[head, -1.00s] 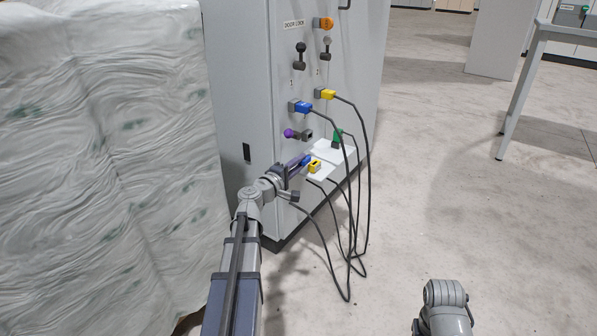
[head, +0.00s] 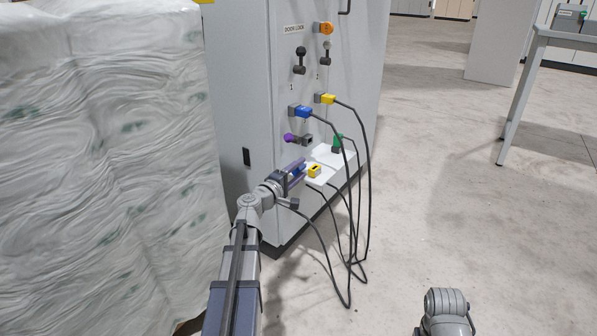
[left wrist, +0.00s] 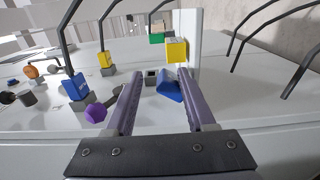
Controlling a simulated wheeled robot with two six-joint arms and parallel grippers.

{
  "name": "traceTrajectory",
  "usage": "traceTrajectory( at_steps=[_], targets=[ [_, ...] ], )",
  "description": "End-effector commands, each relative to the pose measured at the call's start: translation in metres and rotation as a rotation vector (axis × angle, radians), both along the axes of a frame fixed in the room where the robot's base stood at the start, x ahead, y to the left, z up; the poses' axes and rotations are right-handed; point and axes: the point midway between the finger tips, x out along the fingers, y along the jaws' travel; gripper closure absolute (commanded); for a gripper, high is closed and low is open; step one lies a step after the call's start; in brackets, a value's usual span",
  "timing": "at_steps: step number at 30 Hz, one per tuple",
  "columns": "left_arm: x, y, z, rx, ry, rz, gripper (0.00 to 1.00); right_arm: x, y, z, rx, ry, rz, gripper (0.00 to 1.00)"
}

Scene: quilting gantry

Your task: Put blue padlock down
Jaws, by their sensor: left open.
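The blue padlock (head: 298,171) is between the fingers of my left gripper (head: 297,169), at the near end of the white shelf on the cabinet. In the left wrist view the blue padlock (left wrist: 168,90) lies between the open fingertips (left wrist: 160,82), nearer the right finger, with a gap to the left one. I cannot tell whether it touches the right finger or rests fully on the shelf. My right gripper is not in view; only part of my right arm shows at the bottom.
A yellow block (head: 314,171) sits on the white shelf (head: 334,157) beside the blue padlock. A green plug (head: 338,144), blue plug (head: 302,111) and yellow plug (head: 327,99) have cables looping down. A purple knob (head: 289,138) sticks out above my gripper. A wrapped stack (head: 110,160) stands left.

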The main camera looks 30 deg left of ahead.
Motion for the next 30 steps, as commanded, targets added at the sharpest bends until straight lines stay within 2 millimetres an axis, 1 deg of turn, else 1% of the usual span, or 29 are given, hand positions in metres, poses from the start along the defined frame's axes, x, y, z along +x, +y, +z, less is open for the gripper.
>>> traceTrajectory(
  at_steps=[8,11,13,15,21,27,30],
  targets=[
    [0.0,0.0,0.001,0.0,0.0,0.0,0.46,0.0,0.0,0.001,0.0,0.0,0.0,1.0],
    [0.0,0.0,0.007,0.0,0.0,0.0,0.46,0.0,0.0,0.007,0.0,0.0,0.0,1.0],
    [0.0,0.0,0.015,0.0,0.0,0.0,0.46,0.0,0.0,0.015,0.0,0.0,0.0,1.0],
    [-0.018,0.0,0.01,0.0,0.0,0.002,0.46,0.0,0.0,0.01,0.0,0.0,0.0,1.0],
    [-0.063,0.003,0.01,0.0,0.0,0.003,0.46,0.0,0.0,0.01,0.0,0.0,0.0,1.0],
    [-0.098,0.007,0.009,0.0,0.0,0.003,0.46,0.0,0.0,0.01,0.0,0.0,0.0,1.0],
    [-0.109,0.008,0.009,0.0,0.0,0.002,0.46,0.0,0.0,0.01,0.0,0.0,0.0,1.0]
  ],
)
